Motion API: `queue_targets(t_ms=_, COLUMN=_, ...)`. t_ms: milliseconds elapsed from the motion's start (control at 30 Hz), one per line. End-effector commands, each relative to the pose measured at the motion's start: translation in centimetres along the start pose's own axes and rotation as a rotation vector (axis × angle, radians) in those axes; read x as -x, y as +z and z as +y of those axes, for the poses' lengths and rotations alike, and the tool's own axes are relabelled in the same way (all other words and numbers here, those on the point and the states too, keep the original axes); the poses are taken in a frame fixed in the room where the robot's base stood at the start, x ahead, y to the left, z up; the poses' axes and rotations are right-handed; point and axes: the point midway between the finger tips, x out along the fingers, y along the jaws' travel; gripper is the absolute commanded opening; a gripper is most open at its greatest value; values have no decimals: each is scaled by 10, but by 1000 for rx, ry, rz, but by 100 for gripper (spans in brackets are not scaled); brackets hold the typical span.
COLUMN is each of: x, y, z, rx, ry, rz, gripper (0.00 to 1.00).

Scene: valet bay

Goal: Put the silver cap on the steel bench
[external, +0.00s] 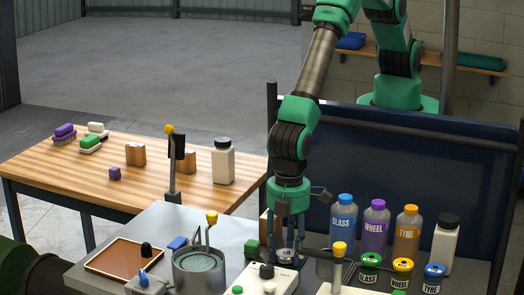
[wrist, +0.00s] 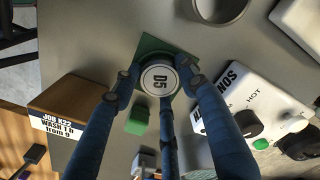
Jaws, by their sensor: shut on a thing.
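The silver cap (wrist: 160,79) is round, with "D5" printed on its pale top. It is between the fingers of my gripper (wrist: 161,82) in the wrist view, with a dark green square (wrist: 152,45) beneath it. In the external view my gripper (external: 287,250) points down over the steel bench (external: 150,228), shut on the cap, which is mostly hidden by the fingers. I cannot tell whether the cap touches the green square or is slightly above it. Grey bench surface also shows around it in the wrist view (wrist: 85,45).
A white control box (external: 263,280) with knobs stands close beside the gripper. A green block (external: 251,248) and a wooden block with a label (wrist: 68,104) are on the other side. A metal pot (external: 198,272), a brown tray (external: 122,262) and labelled bottles (external: 375,225) crowd the bench.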

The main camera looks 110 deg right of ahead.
Motion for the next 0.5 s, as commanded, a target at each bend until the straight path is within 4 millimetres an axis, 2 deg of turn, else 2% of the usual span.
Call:
queue_targets(t_ms=33, x=-20, y=10, z=3, rx=0, ry=5, rz=-17, gripper=13)
queue_targets(t_ms=67, x=-20, y=10, z=3, rx=0, ry=5, rz=-17, gripper=44)
queue_targets(t_ms=167, x=-20, y=10, z=3, rx=0, ry=5, rz=-19, gripper=64)
queue_targets(t_ms=500, x=-16, y=10, z=3, rx=0, ry=6, rz=-21, gripper=64)
